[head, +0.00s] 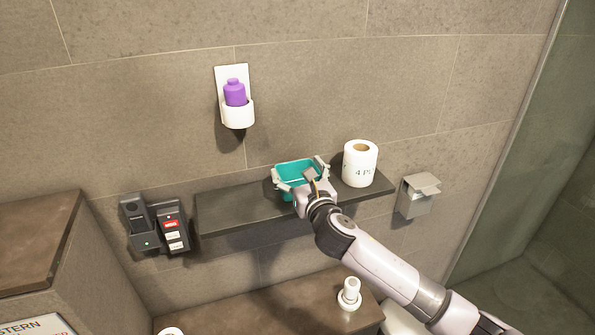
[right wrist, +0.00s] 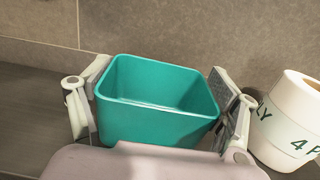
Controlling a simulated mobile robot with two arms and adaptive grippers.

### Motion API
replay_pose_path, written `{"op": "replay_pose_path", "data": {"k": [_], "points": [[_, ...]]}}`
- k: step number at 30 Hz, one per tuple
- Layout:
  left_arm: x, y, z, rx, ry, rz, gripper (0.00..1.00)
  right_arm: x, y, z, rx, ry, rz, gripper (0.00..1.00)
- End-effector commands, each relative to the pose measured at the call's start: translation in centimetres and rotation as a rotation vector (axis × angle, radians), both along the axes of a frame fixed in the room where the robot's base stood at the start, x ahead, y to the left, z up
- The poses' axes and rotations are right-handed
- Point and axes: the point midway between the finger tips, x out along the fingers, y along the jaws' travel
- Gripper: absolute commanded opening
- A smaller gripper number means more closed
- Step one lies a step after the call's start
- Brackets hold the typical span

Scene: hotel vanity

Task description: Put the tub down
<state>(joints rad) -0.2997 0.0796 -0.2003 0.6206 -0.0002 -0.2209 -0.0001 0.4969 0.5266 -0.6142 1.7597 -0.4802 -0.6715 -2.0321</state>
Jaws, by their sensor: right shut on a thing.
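The tub (head: 298,171) is a teal, open-topped, rectangular box, and it looks empty inside. In the head view it is at the dark wall shelf (head: 232,207), left of the toilet roll. My right gripper (head: 300,172) is shut on the tub, with one finger on each side. The right wrist view shows the tub (right wrist: 155,105) between the two finger pads. I cannot tell whether its base touches the shelf, since the gripper hides its lower front. My left gripper is not in view.
A toilet roll (head: 360,164) with lettering stands close to the right of the tub, and it also shows in the right wrist view (right wrist: 290,122). The shelf's left part is bare. A purple bottle (head: 235,93) sits in a white wall holder (head: 238,114) above. A grey dispenser (head: 418,196) is at right.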

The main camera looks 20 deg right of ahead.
Motion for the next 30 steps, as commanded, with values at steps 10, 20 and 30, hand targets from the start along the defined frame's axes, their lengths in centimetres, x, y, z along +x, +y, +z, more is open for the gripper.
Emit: {"op": "replay_pose_path", "data": {"k": [10, 20, 30], "points": [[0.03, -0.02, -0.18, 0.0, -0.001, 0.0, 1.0, 0.01, 0.0, -0.32, -0.001, -0.001, 0.0, 0.54], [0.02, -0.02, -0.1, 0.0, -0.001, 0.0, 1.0, 0.0, 0.0, -0.26, 0.0, 0.0, 0.0, 1.0], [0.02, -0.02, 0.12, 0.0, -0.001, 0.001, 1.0, 0.01, -0.01, 0.24, 0.0, -0.002, 0.0, 1.0]]}}
